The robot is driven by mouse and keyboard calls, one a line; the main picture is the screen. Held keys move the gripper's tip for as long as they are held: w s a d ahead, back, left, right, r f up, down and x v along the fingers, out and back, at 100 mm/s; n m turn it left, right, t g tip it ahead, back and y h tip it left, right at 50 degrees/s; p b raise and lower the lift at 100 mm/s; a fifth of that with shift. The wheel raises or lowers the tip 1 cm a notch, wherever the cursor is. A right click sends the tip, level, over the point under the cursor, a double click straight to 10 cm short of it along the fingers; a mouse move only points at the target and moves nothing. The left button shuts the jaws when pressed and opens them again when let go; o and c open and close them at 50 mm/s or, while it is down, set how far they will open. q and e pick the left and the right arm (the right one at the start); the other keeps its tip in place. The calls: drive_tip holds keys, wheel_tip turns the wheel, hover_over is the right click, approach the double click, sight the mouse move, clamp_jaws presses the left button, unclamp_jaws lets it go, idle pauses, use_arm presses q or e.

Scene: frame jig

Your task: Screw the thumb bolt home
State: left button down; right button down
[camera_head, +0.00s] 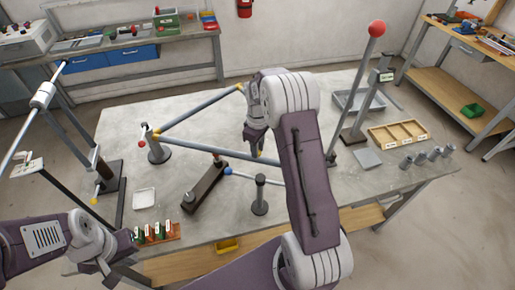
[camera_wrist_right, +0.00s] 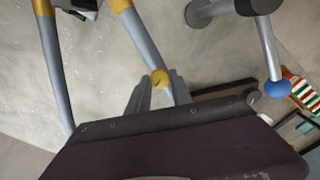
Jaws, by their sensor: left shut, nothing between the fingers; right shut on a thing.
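My right gripper (camera_head: 257,146) is over the tube frame in the middle of the table. In the right wrist view its fingers (camera_wrist_right: 160,92) are shut on a small yellow piece, apparently the thumb bolt (camera_wrist_right: 160,78). Its yellow tip also shows below the gripper in the head view (camera_head: 260,153). The bolt's shank is hidden, and I cannot tell how deep it sits. Grey tubes with yellow ends (camera_wrist_right: 144,40) run beside the fingers. In the head view, one frame tube (camera_head: 200,112) meets a post at the left. My left gripper (camera_head: 117,278) is low at the left, shut and empty.
A dark block (camera_head: 205,187) with a blue ball (camera_head: 228,171) and a short post (camera_head: 260,196) stand in front of the frame. A red-topped stand (camera_head: 376,28), a wooden tray (camera_head: 397,134) and grey cylinders (camera_head: 421,158) are at the right. A white dish (camera_head: 144,198) is front left.

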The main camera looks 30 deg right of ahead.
drive_tip(key=shift+m, duration=0.3)
